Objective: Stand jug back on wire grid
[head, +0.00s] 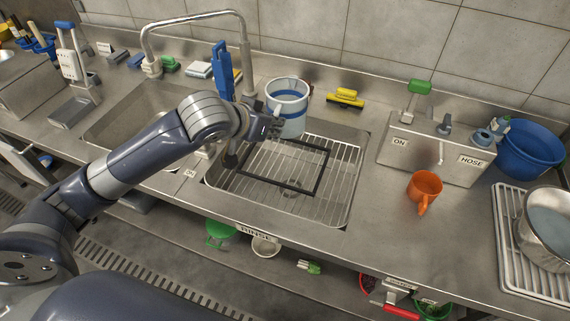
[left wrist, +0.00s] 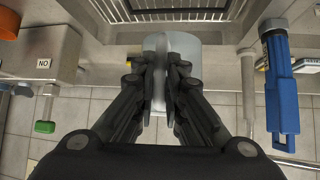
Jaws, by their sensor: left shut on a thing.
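The jug (head: 289,108) is whitish and translucent with a blue band, and looks upright near the back edge of the rinse basin. My left gripper (head: 271,124) is shut on the jug's left side. In the left wrist view the jug (left wrist: 180,43) shows between and beyond the fingers (left wrist: 164,80). The wire grid (head: 334,190) lies in the basin, with a black rectangular outline (head: 318,176) on it. The jug's base is over the grid's back part; I cannot tell whether it touches. My right gripper is out of view.
A tap (head: 243,50) and a blue upright tool (head: 222,70) stand behind my arm, left of the jug. A yellow brush (head: 346,98) lies behind the basin. A steel box (head: 435,150) and an orange mug (head: 424,187) are to the right. The grid's front is clear.

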